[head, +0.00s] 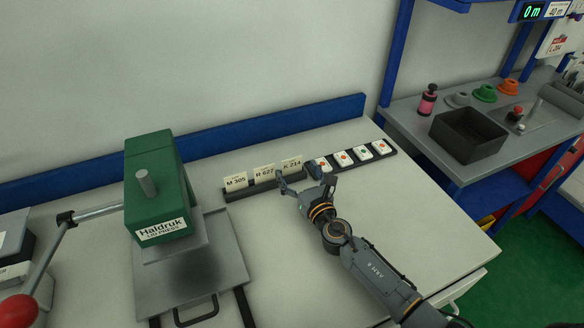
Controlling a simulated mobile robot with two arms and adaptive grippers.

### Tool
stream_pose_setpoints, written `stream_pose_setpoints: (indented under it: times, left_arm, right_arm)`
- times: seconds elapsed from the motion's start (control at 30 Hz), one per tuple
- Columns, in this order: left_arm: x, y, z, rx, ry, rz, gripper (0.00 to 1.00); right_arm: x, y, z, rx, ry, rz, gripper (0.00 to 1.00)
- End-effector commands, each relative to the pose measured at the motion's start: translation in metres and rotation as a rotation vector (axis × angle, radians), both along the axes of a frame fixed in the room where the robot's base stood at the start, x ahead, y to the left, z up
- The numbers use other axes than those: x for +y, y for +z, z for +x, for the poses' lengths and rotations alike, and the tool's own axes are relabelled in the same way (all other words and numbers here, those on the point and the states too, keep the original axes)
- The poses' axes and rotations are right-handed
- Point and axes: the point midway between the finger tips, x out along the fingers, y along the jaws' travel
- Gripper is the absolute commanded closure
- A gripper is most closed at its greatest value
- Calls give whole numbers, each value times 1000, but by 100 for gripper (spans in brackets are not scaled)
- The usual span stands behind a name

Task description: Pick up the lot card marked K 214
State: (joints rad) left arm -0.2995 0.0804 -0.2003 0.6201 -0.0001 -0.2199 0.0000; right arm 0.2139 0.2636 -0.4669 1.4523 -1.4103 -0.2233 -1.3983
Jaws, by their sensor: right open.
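The lot card marked K 214 (292,164) stands upright at the right end of a dark card holder (251,190). The cards M 305 (236,181) and M 627 (264,172) stand to its left in the same holder. My right gripper (307,183) is open and empty, just in front of and slightly right of the K 214 card. One finger is close to the card's lower edge; I cannot tell whether they touch. My left gripper is not in view.
A green Haldruk press (158,190) with a red-knobbed lever stands on the left of the table. A dark strip with several white marked blocks (344,158) lies right of the cards. A black bin (468,135) sits on the grey bench at right.

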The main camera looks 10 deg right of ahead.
Motion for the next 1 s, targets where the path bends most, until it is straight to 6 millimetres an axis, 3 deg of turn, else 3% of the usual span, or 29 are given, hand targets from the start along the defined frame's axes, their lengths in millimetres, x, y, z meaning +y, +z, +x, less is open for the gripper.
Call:
stream_pose_setpoints:
  times: [0.13, 0.37, 0.57, 1.0]
  left_arm:
    - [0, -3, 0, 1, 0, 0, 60]
    - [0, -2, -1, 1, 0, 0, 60]
    - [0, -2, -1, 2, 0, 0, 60]
    - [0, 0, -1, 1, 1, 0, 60]
  right_arm:
    - [2, -1, 13, 1, 1, 0, 15]
    - [3, -1, 14, 1, 1, 0, 15]
    - [2, -1, 14, 1, 0, 0, 53]
    - [2, 2, 14, 1, 0, -1, 54]
